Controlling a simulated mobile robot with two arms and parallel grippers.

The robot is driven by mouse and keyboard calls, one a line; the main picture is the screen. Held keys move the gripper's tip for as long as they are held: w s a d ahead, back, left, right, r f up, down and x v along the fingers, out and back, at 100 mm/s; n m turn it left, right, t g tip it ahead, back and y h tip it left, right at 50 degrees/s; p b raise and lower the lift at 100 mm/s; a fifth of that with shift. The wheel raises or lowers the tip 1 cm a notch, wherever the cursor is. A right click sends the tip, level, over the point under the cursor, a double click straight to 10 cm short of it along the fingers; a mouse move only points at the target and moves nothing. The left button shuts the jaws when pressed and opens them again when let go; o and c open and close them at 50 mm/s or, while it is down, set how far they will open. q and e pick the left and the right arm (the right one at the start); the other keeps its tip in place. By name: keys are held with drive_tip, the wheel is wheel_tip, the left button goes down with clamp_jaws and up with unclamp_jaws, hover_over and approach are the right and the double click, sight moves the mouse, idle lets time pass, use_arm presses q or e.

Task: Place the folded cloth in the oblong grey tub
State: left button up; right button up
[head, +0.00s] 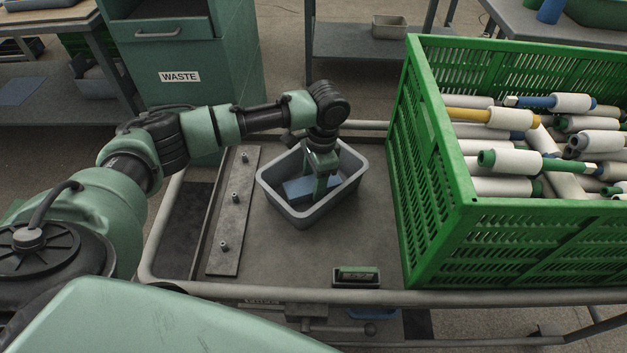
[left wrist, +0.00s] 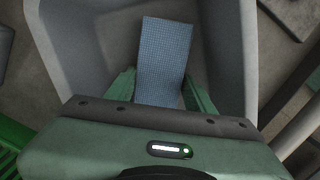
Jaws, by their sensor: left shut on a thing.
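The oblong grey tub (head: 349,160) stands on the cart top, left of the green crate. My left gripper (head: 322,186) points down inside the tub. It is shut on the blue folded cloth (head: 298,188), which is within the tub's walls. In the left wrist view, the cloth (left wrist: 164,60) sticks out between the two green fingers of the gripper (left wrist: 160,92), with the grey tub (left wrist: 66,50) around it. I cannot tell whether the cloth touches the tub floor. My right gripper is not in view.
A metal strip with pegs (head: 234,210) lies left of the tub. A small dark green-edged box (head: 356,276) sits at the cart's front edge. A green WASTE cabinet (head: 190,100) stands behind.

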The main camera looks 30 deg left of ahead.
use_arm(q)
drive_tip(key=shift+f, duration=0.1)
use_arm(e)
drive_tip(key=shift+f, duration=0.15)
use_arm(q)
drive_tip(key=o, duration=1.5)
drive_tip(key=shift+c, duration=0.2)
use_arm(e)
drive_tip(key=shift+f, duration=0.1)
use_arm(q)
drive_tip(key=shift+r, duration=0.35)
wheel_tip(320, 180, up, 12)
drive_tip(key=w+d+p, duration=0.1)
drive_tip(key=p, duration=0.1)
drive_tip(key=shift+f+p, duration=0.25)
drive_tip(key=shift+p, duration=0.1)
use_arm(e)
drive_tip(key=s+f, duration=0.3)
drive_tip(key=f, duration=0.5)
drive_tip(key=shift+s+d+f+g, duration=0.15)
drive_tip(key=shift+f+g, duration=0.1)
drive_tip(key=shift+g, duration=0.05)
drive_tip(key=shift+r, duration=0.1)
